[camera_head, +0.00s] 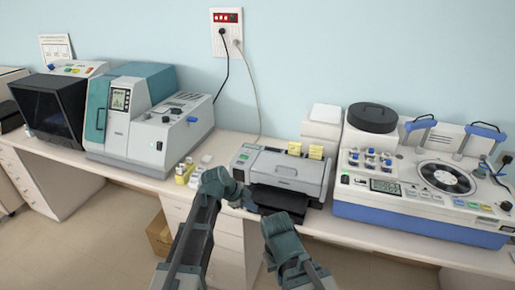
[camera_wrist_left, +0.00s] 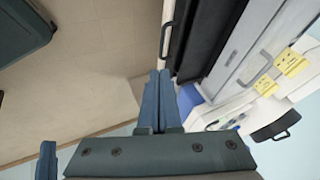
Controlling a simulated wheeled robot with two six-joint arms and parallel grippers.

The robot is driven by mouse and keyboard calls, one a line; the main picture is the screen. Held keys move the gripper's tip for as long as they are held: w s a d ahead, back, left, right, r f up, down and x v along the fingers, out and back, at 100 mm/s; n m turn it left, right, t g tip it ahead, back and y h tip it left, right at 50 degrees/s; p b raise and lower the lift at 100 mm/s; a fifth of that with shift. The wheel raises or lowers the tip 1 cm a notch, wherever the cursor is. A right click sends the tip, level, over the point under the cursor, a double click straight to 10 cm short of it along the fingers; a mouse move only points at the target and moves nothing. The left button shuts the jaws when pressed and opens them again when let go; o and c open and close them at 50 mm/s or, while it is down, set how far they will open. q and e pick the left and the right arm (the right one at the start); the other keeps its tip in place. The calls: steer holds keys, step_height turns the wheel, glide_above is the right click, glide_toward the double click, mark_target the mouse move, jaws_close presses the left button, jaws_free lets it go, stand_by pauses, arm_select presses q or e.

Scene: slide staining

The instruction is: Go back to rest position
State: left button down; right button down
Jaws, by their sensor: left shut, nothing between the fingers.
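My left arm (camera_head: 197,235) reaches up from the bottom of the head view to the front of the bench. My left gripper (camera_head: 249,204) is small there, beside the front left corner of the grey printer-like machine (camera_head: 287,170). In the left wrist view the two blue fingers of the left gripper (camera_wrist_left: 160,80) lie together, with nothing between them. My right arm (camera_head: 284,248) shows at the bottom centre of the head view, but I cannot make out its gripper.
A teal and white processor (camera_head: 150,125) stands left on the bench. A white and blue stainer (camera_head: 420,190) stands right. A cardboard box (camera_head: 159,235) is on the floor below.

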arm_select(q)
steer(key=s+a+f+n+g+y+b, duration=0.1)
steer(key=s+f+n+g+y+b, duration=0.1)
steer(key=s+n, duration=0.6)
steer(key=s+a+f+n+g+y+b, duration=0.1)
steer(key=s+f+n+y, duration=0.3)
steer(key=s, duration=1.2)
steer(key=shift+s+a+f+n+g+y+b, duration=0.25)
steer(key=shift+a+f+n+g+y+b, duration=0.35)
steer(key=shift+n, duration=1.7)
steer(key=shift+d+f, duration=0.1)
steer(key=shift+d, duration=0.1)
